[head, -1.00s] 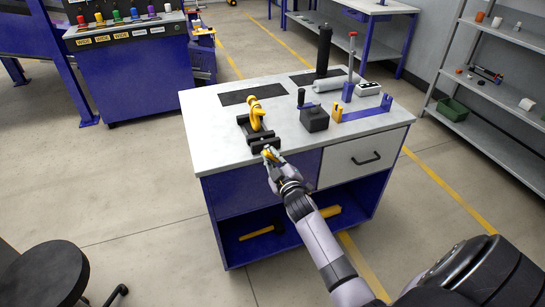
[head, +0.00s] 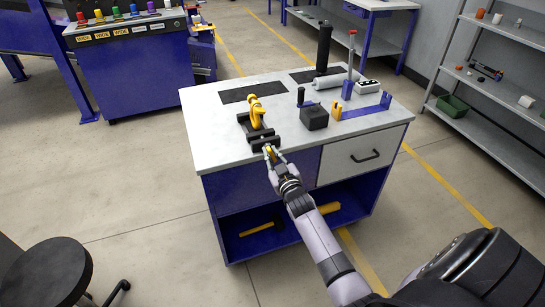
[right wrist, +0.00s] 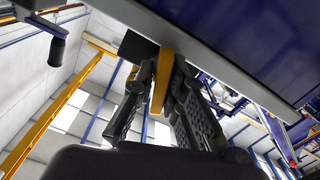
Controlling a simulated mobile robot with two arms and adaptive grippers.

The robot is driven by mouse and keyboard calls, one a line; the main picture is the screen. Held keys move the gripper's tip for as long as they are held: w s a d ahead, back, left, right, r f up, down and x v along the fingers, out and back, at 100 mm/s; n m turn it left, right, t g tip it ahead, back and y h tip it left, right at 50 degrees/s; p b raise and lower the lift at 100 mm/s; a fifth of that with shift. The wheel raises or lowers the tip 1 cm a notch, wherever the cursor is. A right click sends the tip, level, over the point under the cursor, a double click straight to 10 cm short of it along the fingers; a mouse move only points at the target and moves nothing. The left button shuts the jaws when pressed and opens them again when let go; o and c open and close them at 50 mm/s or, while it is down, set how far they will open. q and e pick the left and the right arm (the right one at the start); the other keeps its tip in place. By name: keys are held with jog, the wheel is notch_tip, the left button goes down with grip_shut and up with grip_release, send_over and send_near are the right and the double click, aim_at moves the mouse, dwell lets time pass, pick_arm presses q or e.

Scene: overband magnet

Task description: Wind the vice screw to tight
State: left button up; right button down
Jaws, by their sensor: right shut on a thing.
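The black vice (head: 262,139) sits at the front edge of the white bench top, with a yellow hook-like piece (head: 256,112) standing at it. The yellow handle of the vice screw (head: 269,151) is at the vice's front, just over the bench edge. My right gripper (head: 271,156) is shut on this handle. In the right wrist view the yellow handle (right wrist: 162,82) stands between the two dark fingers, and a dark part of the vice (right wrist: 137,46) shows behind it. How tight the vice jaws are cannot be seen. My left gripper is not in view.
The bench top (head: 205,132) also holds a black block with a crank (head: 314,117), a blue stand with yellow posts (head: 363,113), a grey cylinder (head: 328,81) and a tall black cylinder (head: 323,50). A stool (head: 45,272) stands at lower left.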

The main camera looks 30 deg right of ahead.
jog(key=shift+m+p, duration=0.35)
jog(key=shift+m, duration=0.45)
jog(key=m, duration=0.3)
jog(key=shift+f, duration=0.2)
jog(key=shift+m+p, duration=0.45)
jog(key=shift+m, duration=0.25)
jog(key=m, duration=0.3)
jog(key=shift+m, duration=0.3)
